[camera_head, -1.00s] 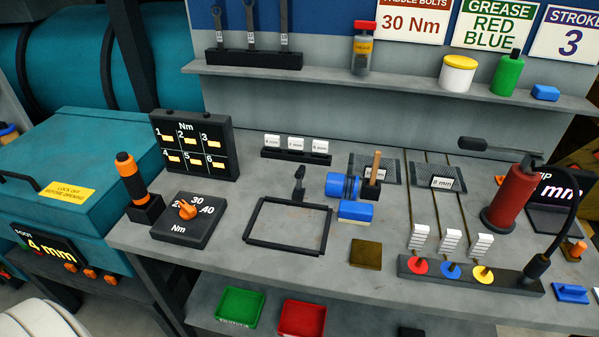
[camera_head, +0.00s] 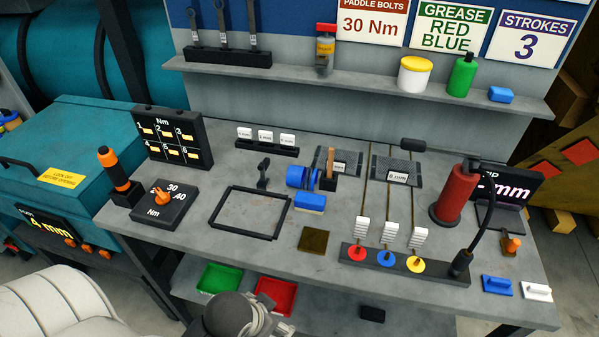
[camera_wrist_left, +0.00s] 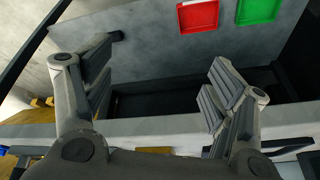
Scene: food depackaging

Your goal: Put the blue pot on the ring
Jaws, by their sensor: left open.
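A blue cylinder (camera_head: 299,177), which looks like the blue pot, lies on the bench in the head view. It is beside a black block with a wooden handle and behind a blue-topped brush (camera_head: 310,202). I cannot tell for sure which thing is the ring; a black rectangular frame (camera_head: 218,208) lies left of the pot. My left gripper (camera_wrist_left: 155,95) is open and empty in the left wrist view, with the bench's lower shelf ahead of it. In the head view, a grey rounded part of my left arm shows at the bottom, in front of the bench. My right gripper is not in view.
Green (camera_head: 219,279) and red (camera_head: 276,295) trays sit on the lower shelf. A black base with red, blue and yellow discs (camera_head: 414,264) stands at the bench front. A red pump (camera_head: 457,192) stands right of it. Bare bench shows around the brown plate (camera_head: 313,240).

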